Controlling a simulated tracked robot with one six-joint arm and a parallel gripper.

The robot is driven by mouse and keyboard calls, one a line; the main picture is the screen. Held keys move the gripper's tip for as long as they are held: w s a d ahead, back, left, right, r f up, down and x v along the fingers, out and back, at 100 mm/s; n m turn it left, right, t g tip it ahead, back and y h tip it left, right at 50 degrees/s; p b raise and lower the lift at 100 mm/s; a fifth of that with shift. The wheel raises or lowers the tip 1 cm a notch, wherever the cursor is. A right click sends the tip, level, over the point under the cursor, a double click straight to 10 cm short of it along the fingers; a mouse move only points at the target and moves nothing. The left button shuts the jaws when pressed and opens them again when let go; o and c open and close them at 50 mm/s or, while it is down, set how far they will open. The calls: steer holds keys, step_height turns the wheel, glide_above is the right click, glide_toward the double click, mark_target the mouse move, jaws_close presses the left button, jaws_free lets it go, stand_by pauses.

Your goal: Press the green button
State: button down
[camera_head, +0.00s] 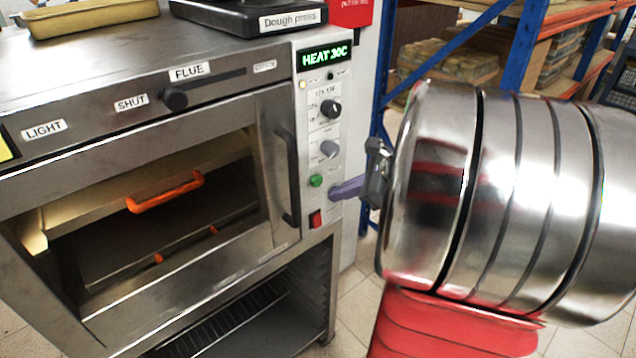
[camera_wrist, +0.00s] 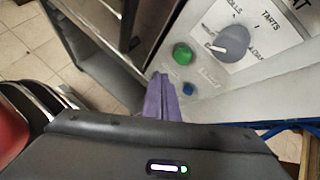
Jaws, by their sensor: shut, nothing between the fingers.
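The green button (camera_head: 316,181) is on the oven's control panel, below a grey knob and above a red switch (camera_head: 315,219). In the wrist view the green button (camera_wrist: 182,53) shows beside the large grey knob (camera_wrist: 229,42), with a small blue button (camera_wrist: 188,89) near it. My gripper (camera_head: 333,194) has its purple fingers shut and empty. In the head view their tips are close to the panel, just right of and below the green button. In the wrist view the fingertips (camera_wrist: 160,76) lie to the left of and below the button, apart from it in the picture. Contact with the panel cannot be told.
The oven door handle (camera_head: 288,175) stands out left of the panel. The oven (camera_head: 120,100) has a dough press (camera_head: 250,15) and a tray (camera_head: 92,18) on top. Blue racking (camera_head: 490,18) with jars stands behind my arm at the right.

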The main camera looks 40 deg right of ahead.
steer(key=shift+s, duration=1.1)
steer(key=s+a+r+n+g+h, duration=0.1)
steer(key=s+a+n, duration=0.3)
steer(key=a+n, duration=1)
steer(key=s+a+r+n+g+h, duration=0.2)
steer(key=s+a+n, duration=0.2)
steer(key=a+n, duration=1)
